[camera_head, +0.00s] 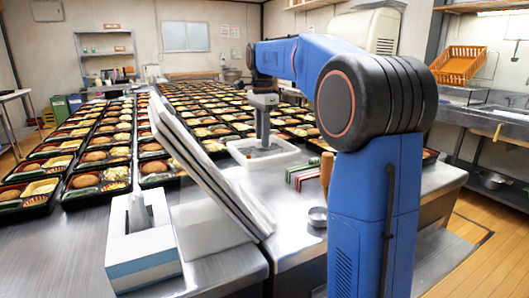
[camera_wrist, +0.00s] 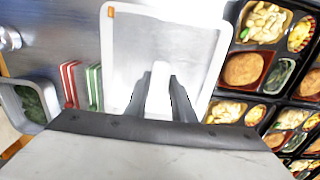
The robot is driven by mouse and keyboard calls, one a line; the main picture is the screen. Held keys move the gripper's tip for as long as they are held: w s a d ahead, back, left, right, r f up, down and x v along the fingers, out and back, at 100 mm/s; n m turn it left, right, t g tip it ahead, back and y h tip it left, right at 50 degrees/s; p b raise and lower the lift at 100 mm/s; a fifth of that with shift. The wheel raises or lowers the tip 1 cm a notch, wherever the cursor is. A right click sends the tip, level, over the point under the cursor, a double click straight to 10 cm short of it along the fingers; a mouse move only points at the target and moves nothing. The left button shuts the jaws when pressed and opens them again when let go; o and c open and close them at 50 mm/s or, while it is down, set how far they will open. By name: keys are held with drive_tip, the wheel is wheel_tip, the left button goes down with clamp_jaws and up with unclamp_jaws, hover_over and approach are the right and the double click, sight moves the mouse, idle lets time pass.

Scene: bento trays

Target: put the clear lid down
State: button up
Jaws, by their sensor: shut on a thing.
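My gripper (camera_head: 262,143) points down over a white rectangular tray (camera_head: 268,166) on the steel table. In the wrist view, my gripper's two dark fingers (camera_wrist: 158,102) are closed on a pale upright piece (camera_wrist: 159,80), which I take to be part of the clear lid. The lid's outline is hard to separate from the white tray, whose rim (camera_wrist: 221,52) shows around it. I cannot tell whether the lid touches the tray. The near side is hidden by my gripper's body.
Rows of filled bento trays (camera_wrist: 275,21) lie to the right in the wrist view. Red (camera_wrist: 69,84) and green (camera_wrist: 94,86) striped items lie left of the tray, close by. Leaning pale boards (camera_head: 200,160) and a tissue box (camera_head: 140,254) stand nearer. A small metal cup (camera_head: 318,217) stands alone.

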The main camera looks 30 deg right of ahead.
drive_tip(key=shift+f, duration=2.25)
drive_tip(key=shift+f, duration=0.15)
drive_tip(key=o, duration=0.8)
drive_tip(key=shift+o, duration=0.2)
wheel_tip(320, 180, up, 11)
drive_tip(key=shift+r, duration=0.7)
